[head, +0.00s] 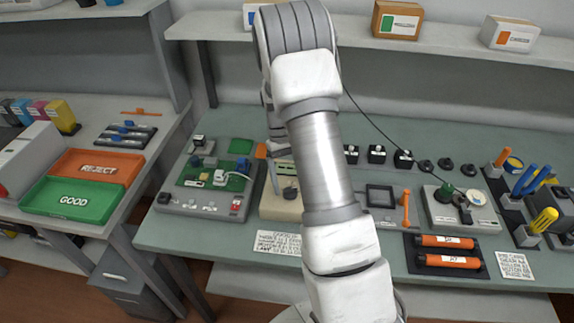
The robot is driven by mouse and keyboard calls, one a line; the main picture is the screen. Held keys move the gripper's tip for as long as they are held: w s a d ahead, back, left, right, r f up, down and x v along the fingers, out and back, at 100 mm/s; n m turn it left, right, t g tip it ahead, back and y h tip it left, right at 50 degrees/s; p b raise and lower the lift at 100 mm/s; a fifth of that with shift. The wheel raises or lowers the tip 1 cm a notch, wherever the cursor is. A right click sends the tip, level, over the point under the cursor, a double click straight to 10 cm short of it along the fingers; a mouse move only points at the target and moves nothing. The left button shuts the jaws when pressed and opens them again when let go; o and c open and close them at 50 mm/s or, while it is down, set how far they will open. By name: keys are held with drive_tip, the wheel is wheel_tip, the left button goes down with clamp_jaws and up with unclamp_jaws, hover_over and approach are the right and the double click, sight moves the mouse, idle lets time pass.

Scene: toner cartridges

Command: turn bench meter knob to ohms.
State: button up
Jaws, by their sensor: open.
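A beige box (278,208) with a dark round knob (290,193) on top stands on the green bench, left of my forearm. It looks like the bench meter. My arm hides its right side, and its dial markings are too small to read. My gripper (276,176) is mostly hidden behind my arm. A thin grey finger shows above the left part of the beige box, close to the knob. The gripper is open, and I see nothing held in it. I cannot tell whether it touches the knob.
Left of the box is a grey fixture (175,207) with a green board. To the right are a square black frame (380,196), orange cartridges (447,241), a grey unit (477,215) and tool holders (527,236).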

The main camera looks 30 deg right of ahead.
drive_tip(key=v, duration=1.7)
drive_tip(key=shift+p, duration=0.35)
drive_tip(key=shift+r, duration=0.15)
